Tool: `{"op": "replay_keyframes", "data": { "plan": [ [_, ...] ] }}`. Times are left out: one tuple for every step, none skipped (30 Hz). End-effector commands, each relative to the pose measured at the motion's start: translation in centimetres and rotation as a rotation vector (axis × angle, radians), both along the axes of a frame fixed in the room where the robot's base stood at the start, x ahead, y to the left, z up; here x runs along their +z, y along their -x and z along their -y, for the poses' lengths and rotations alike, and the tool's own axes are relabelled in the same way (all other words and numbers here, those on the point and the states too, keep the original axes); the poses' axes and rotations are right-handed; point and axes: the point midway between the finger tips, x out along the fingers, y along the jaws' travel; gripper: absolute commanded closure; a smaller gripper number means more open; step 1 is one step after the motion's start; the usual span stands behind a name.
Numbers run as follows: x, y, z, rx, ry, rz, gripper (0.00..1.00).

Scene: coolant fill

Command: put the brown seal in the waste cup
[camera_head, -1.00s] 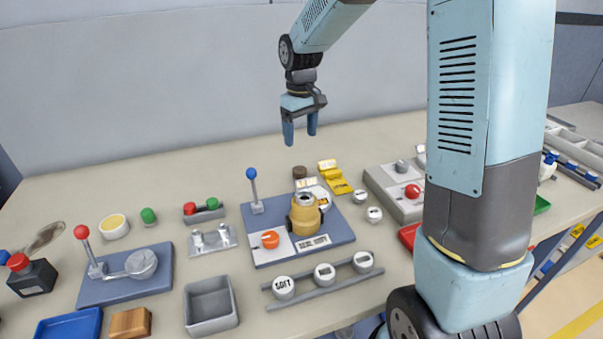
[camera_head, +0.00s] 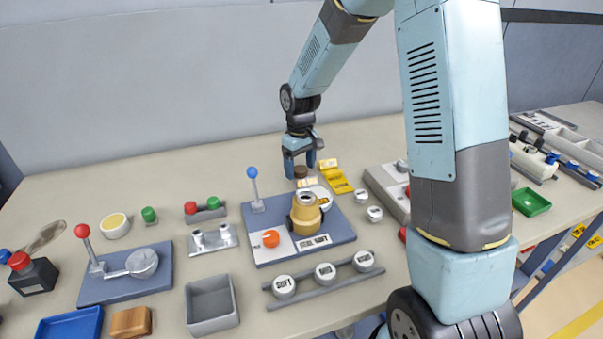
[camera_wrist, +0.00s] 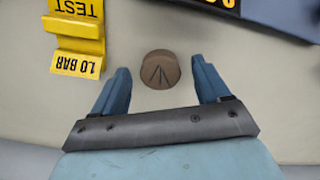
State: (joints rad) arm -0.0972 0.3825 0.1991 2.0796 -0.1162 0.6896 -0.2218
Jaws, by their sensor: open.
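The brown seal (camera_head: 300,171) is a small round brown disc on the table, behind the blue-grey seal seat board. In the wrist view the seal (camera_wrist: 159,69) shows a dark arrow-like mark on its top. My gripper (camera_head: 299,172) is open above the seal. In the wrist view the fingertips of my gripper (camera_wrist: 160,76) stand on either side of it, with gaps between them and the seal. I cannot tell which container is the waste cup; a grey open square bin (camera_head: 212,305) stands at the front, and a round cream cup (camera_head: 114,226) stands at the left.
A yellow stand (camera_head: 336,178) marked TEST and 1.0 BAR is close to the seal. The board (camera_head: 335,226) bears a brass-coloured fitting (camera_head: 305,214) and a blue-knobbed lever (camera_head: 254,185). A lever with a red knob (camera_head: 82,232) is at left. Bare table lies behind the seal.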

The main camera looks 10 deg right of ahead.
Motion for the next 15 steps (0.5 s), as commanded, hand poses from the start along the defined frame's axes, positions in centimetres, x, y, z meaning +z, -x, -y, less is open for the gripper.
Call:
{"op": "replay_keyframes", "data": {
  "plan": [
    [-0.14,0.01,-0.01,0.000,0.000,0.000,0.24],
    [-0.17,0.00,0.00,0.000,0.000,0.000,0.24],
    [-0.17,0.00,0.00,0.000,-0.001,0.001,0.24],
    [-0.17,0.00,0.00,0.000,-0.001,0.001,0.24],
    [-0.16,0.00,0.00,0.000,-0.001,0.001,0.24],
    [-0.16,0.00,0.00,0.000,-0.001,0.001,0.24],
    [-0.16,0.00,0.00,0.000,0.000,0.000,0.24],
    [-0.15,0.00,0.00,0.000,0.000,0.000,0.26],
    [-0.15,0.01,0.01,0.000,0.000,0.000,0.30],
    [-0.15,0.01,0.01,0.000,0.000,0.000,0.33],
    [-0.15,0.01,0.01,0.000,0.000,0.000,0.36],
    [-0.14,0.00,0.01,0.000,0.000,0.000,0.40],
    [-0.14,0.00,0.01,0.000,0.000,0.000,0.43],
    [-0.14,0.00,0.01,0.000,0.000,0.000,0.45],
    [-0.14,0.00,0.01,0.000,0.000,0.000,0.49]
  ]
}}
